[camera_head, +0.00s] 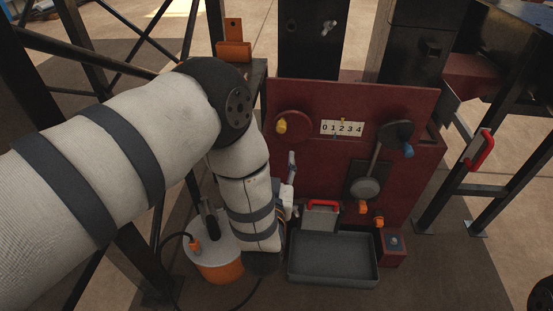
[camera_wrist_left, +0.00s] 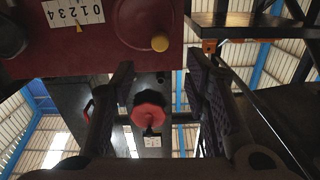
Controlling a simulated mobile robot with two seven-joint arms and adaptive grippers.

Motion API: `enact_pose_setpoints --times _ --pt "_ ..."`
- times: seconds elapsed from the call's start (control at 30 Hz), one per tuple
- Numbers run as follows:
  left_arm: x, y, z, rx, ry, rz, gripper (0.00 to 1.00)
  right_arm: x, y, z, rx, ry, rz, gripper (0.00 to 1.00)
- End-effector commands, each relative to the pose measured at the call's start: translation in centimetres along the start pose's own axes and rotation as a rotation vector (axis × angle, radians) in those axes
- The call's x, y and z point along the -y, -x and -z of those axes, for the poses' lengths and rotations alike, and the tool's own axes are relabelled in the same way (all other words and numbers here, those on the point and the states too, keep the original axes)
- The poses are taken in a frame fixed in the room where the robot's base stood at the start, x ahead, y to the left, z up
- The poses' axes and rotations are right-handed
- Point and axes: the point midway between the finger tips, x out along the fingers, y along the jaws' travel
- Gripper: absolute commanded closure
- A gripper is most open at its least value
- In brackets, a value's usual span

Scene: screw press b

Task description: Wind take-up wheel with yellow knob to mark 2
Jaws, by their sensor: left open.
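The take-up wheel (camera_head: 297,121) is a dark red disc on the red machine front, with a yellow knob (camera_head: 281,126) at its left side. The knob also shows in the left wrist view (camera_wrist_left: 160,43). The white scale (camera_head: 342,128) reads 0 to 4; its yellow pointer (camera_head: 342,120) appears near 2, but I cannot tell exactly. My left gripper (camera_head: 291,164) is below the wheel, largely hidden by my forearm in the head view. In the left wrist view, its fingers (camera_wrist_left: 162,66) are apart and empty, with the knob beyond the tips. My right gripper is out of view.
A dark crank (camera_head: 395,134) with a blue knob (camera_head: 408,151) sits right of the scale. A grey tray (camera_head: 333,284) lies below the machine. An orange-and-white canister (camera_head: 218,264) stands beside my left arm. A red handle (camera_head: 479,150) is on the right frame.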

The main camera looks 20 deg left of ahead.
Motion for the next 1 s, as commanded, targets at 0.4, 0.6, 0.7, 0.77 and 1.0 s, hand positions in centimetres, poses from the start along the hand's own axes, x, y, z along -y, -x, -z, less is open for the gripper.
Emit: enact_pose_setpoints --times 0.4,0.6,0.7,0.77,1.0 --pt "-1.2 1.5 -5.1 0.119 0.699 0.011 0.58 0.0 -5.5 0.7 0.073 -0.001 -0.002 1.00" --pt "0.0 -0.6 -0.6 0.003 1.054 0.004 0.58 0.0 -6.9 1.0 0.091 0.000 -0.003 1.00" --pt "0.0 -2.2 -0.2 -0.006 1.063 0.002 0.58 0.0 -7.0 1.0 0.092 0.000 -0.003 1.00" --pt "0.0 -3.7 -0.1 -0.007 1.062 0.002 0.58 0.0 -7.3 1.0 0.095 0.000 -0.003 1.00" --pt "0.0 -9.6 -0.3 -0.003 1.057 0.003 0.58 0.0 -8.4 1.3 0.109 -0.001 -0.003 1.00"
